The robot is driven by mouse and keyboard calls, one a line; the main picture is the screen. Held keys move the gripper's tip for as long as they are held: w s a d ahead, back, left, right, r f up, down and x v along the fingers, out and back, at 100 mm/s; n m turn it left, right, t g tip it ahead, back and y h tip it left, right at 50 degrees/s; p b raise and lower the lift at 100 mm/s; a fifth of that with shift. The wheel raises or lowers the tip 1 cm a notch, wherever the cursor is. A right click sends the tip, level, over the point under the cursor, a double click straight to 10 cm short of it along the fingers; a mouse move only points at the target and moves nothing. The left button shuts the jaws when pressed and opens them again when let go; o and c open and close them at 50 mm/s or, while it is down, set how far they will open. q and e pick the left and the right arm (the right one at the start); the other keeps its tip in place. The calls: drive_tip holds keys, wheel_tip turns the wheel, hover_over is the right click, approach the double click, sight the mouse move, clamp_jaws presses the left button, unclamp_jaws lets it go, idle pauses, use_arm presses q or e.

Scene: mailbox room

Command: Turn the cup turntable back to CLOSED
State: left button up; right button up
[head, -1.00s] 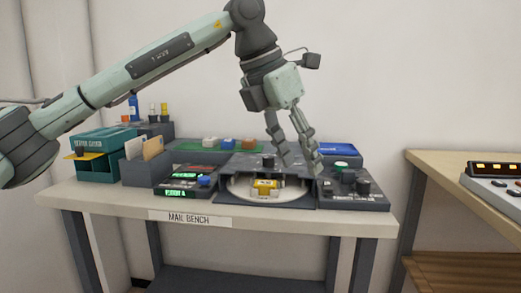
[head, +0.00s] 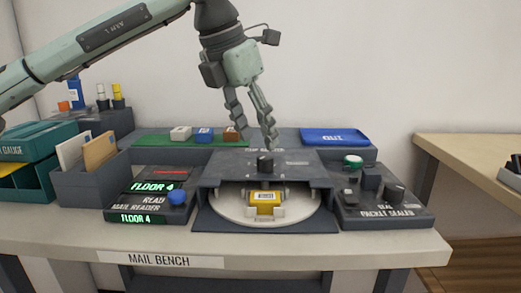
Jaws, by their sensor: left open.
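The cup turntable is a pale round disc (head: 225,210) set in a dark grey housing (head: 222,170) at the middle of the mail bench. A yellow item with a white label (head: 266,199) sits in a pale holder on the disc, in the open front of the housing. A black knob (head: 265,164) stands on top of the housing. My left gripper (head: 255,133) is open and empty, pointing down just above and behind the knob in the picture, with no clear contact. My right gripper is not in view.
The mail reader (head: 150,197), reading FLOOR 4, is left of the turntable. The packet sealer (head: 385,212) is right. Behind are a green mat (head: 160,140) with blocks and a blue tray (head: 335,137). An envelope holder (head: 90,188) stands left.

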sight(265, 157)
use_arm(q)
drive_tip(key=x, duration=0.5)
drive_tip(key=shift+f, duration=0.1)
clamp_jaws()
idle(0.3)
